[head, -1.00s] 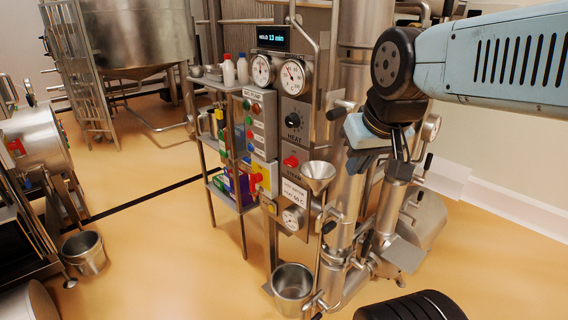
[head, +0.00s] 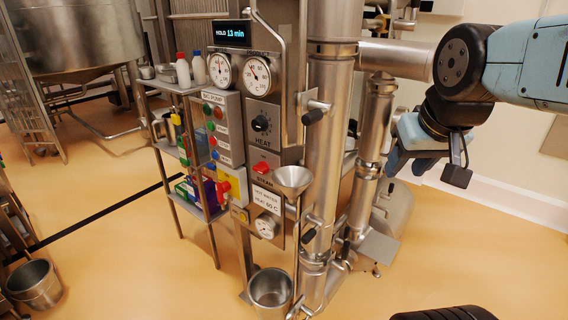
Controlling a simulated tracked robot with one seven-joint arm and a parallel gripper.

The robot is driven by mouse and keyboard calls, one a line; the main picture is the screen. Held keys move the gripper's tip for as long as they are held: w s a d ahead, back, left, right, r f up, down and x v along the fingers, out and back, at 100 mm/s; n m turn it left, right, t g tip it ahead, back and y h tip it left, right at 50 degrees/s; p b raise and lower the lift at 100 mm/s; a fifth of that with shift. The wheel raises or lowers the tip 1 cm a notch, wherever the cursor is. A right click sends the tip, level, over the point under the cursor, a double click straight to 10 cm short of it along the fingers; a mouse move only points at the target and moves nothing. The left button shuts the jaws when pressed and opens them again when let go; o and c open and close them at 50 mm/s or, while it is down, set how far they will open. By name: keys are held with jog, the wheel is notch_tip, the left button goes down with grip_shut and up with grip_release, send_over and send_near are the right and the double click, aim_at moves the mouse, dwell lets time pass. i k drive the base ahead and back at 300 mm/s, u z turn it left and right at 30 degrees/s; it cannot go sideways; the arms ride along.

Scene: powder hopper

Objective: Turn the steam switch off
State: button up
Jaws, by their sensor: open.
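The steam switch (head: 261,168) is a red knob on the grey control panel, with the label STEAM just below it. It sits under the black HEAT dial (head: 260,124) and above a white label plate (head: 268,198). I cannot tell its exact setting at this size.
A steel funnel (head: 292,179) stands just right of the switch. A vertical steel pipe (head: 331,140) and a black-handled valve (head: 312,117) lie between gripper and panel. A shelf rack (head: 197,205) stands left. A bucket (head: 270,290) sits below.

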aim_at(262, 168)
jog(key=z, duration=1.15)
jog(key=k, duration=1.25)
jog(key=u, duration=2.05)
jog(key=i, duration=1)
